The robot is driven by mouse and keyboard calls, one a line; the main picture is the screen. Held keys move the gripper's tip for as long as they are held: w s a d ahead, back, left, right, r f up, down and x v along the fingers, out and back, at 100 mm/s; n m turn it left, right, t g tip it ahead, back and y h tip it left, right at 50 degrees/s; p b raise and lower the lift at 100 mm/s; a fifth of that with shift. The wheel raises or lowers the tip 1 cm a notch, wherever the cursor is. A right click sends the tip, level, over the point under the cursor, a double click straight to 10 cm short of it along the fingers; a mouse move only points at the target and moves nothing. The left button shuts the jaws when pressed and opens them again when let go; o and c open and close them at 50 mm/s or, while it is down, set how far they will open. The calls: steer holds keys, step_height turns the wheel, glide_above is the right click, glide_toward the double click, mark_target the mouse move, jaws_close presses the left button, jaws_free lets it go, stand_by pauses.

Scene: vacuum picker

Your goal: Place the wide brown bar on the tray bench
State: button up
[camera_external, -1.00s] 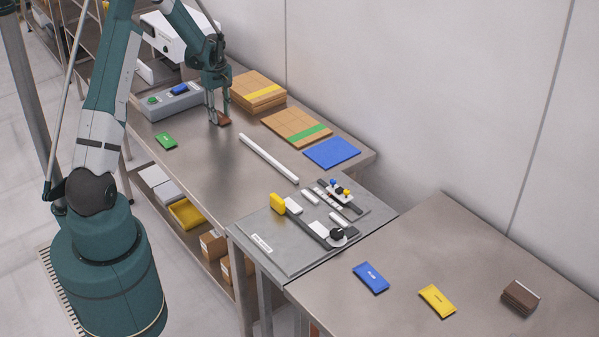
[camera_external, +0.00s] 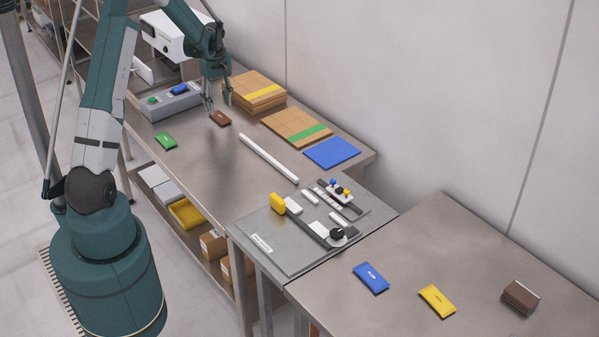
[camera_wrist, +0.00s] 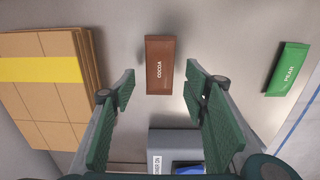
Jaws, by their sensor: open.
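A brown bar marked COCOA (camera_external: 221,119) lies flat on the far metal bench (camera_external: 200,160). It also shows in the wrist view (camera_wrist: 160,65), lying between and beyond my fingertips. My gripper (camera_external: 219,101) is open and empty, just above the bar, with its fingers spread to either side and apart from it. A dark brown block (camera_external: 519,297), apparently stacked bars, sits at the right of the near bench (camera_external: 400,245). I cannot tell from a label which bench is the tray bench.
A green PEAR packet (camera_wrist: 288,68) lies beside the cocoa bar. Stacked cardboard (camera_external: 257,92) stands close to my gripper, opposite a grey control box (camera_external: 171,101). A white strip (camera_external: 268,158) crosses the bench. Blue (camera_external: 371,278) and yellow (camera_external: 437,300) packets lie on the near bench.

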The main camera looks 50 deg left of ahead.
mark_target(221, 117)
step_height(221, 117, up, 8)
steer(key=shift+f, duration=0.15)
stand_by(0.8)
steer(key=s+d+r+m+t+y, duration=0.1)
steer(key=s+d+r+m+t, duration=0.2)
steer(key=d+r, duration=0.85)
steer(key=s+d+r+m, duration=0.3)
steer(key=d+r+m, duration=0.35)
steer(key=d, duration=0.85)
steer(key=s+d+r+m+t, duration=0.2)
steer(key=s+d+m, duration=0.2)
steer(key=s+d, duration=0.6)
steer(key=s+d+r+m+t+h, duration=0.1)
steer(key=s+d+m, duration=0.3)
steer(key=s+d, duration=0.6)
steer(key=shift+s+d+r+t, duration=0.15)
steer(key=shift+d+r+t, duration=0.35)
steer(key=shift+d, duration=1)
